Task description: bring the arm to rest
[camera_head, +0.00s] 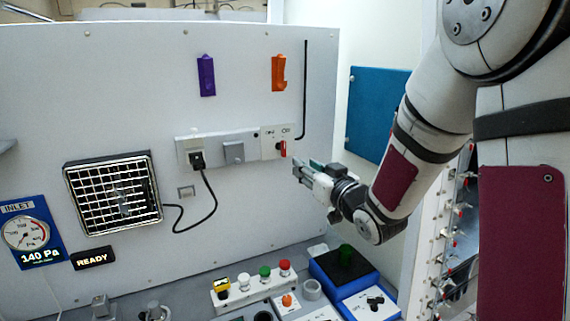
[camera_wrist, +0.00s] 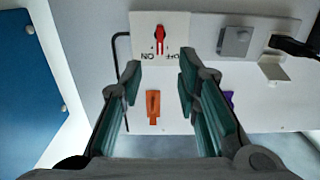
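My arm reaches in from the right in the head view. My gripper (camera_head: 305,170) is in front of the wall panel, just below and right of the red rotary switch (camera_head: 282,149). In the wrist view my gripper (camera_wrist: 158,75) has its two fingers spread apart with nothing between them. The red switch (camera_wrist: 160,40) shows upright on its white plate beyond the fingertips, with ON and OFF lettering upside down. The fingers look apart from the switch.
A grey panel (camera_head: 120,130) carries a socket strip with a black plug (camera_head: 197,159), a vent grille (camera_head: 115,190), and purple (camera_head: 206,76) and orange (camera_head: 278,73) holders. Below are a button box (camera_head: 250,287) and a blue box (camera_head: 343,266). A blue board (camera_head: 377,108) hangs behind my arm.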

